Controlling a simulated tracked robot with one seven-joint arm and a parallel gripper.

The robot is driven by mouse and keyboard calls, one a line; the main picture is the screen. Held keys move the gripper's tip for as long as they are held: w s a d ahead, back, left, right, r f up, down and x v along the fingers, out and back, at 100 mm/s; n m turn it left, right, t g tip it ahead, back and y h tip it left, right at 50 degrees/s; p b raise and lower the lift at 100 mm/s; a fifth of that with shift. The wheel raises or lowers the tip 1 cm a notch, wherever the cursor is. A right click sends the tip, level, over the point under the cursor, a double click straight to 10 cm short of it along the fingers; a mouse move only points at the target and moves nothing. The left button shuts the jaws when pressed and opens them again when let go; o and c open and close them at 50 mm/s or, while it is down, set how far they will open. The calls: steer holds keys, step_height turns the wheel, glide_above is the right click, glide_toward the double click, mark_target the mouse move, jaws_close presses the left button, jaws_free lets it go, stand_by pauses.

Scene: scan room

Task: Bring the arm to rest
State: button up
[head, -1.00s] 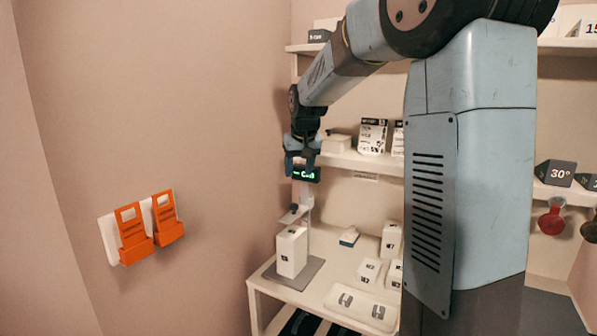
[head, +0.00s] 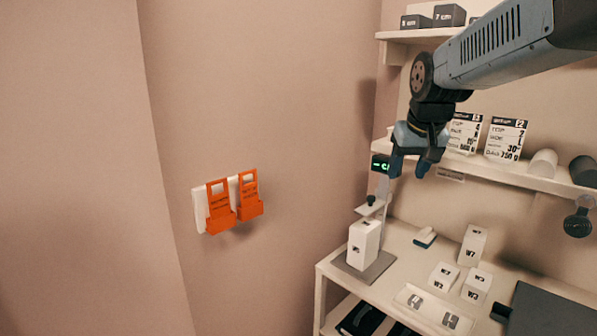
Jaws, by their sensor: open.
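My gripper (head: 410,170) hangs from my arm at the right of the head view, pointing down. Its blue fingers are apart with nothing between them. It is in the air in front of the shelves, above the white table and near the small green-lit display (head: 380,164). A white block (head: 364,244) stands upright on the grey plate (head: 362,268) below and to the left of the gripper, clear of it. My arm reaches in from the upper right.
White blocks (head: 472,246) and a tray (head: 412,291) stand on the table (head: 397,235). A shelf (head: 500,169) behind holds printed cards (head: 505,138) and cylinders (head: 543,163). Orange holders (head: 222,205) hang on the left wall.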

steer(key=s+f, duration=0.4)
steer(key=s, duration=1.4)
steer(key=shift+f+t, duration=0.15)
steer(key=shift+t, duration=0.15)
